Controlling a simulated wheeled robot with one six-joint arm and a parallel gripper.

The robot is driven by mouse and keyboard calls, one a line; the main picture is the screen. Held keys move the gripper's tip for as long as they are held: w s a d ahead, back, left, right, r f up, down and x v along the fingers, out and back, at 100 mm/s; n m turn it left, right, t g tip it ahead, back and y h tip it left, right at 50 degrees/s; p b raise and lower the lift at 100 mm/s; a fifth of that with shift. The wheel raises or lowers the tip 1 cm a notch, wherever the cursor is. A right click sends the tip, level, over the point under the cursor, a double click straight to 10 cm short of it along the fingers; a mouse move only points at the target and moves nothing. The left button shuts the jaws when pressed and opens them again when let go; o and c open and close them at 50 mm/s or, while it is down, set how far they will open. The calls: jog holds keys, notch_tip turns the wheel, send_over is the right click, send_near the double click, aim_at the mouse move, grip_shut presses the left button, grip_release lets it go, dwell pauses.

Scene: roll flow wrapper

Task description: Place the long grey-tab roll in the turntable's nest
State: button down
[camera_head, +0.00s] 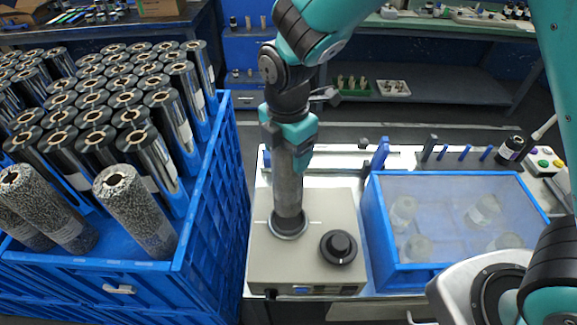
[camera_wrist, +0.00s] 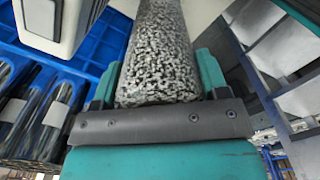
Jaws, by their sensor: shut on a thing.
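My gripper (camera_head: 290,143) points down and is shut on the upper part of a long roll (camera_head: 288,192), grey in the head view. The roll is upright, with its lower end at the dark ring of the turntable's nest (camera_head: 288,226). I cannot tell whether it rests on the bottom of the nest. In the wrist view the roll (camera_wrist: 160,45) has a black-and-white speckled surface and lies between the teal fingers. Its top end and any grey tab are hidden by my gripper.
A beige machine box (camera_head: 305,270) carries the nest and a black knob (camera_head: 338,247). A blue crate (camera_head: 212,222) at left holds many dark rolls and speckled rolls (camera_head: 138,208). A blue bin (camera_head: 460,187) with clear pieces stands close at right.

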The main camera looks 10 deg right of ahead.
jog(key=shift+f+p, duration=0.45)
jog(key=shift+f, duration=2.4)
jog(key=shift+f, duration=0.15)
jog(key=shift+c, duration=0.7)
grip_release()
notch_tip(320, 180, up, 12)
jog(key=b, duration=0.2)
jog(key=shift+d+r+b, duration=0.1)
jog(key=shift+r+b, duration=0.1)
jog(key=shift+b, duration=0.15)
jog(key=s+d+r+m+y, duration=0.2)
jog(key=s+d+r+m, duration=0.1)
jog(key=s+m, duration=0.6)
jog(key=s+d+r+m+y, duration=0.2)
jog(key=s+d+r+m, duration=0.1)
jog(key=s+m, duration=0.5)
jog(key=shift+s+d+r+m, duration=0.35)
jog(key=shift+s+d+m, duration=0.05)
jog(key=shift+s+d, duration=0.1)
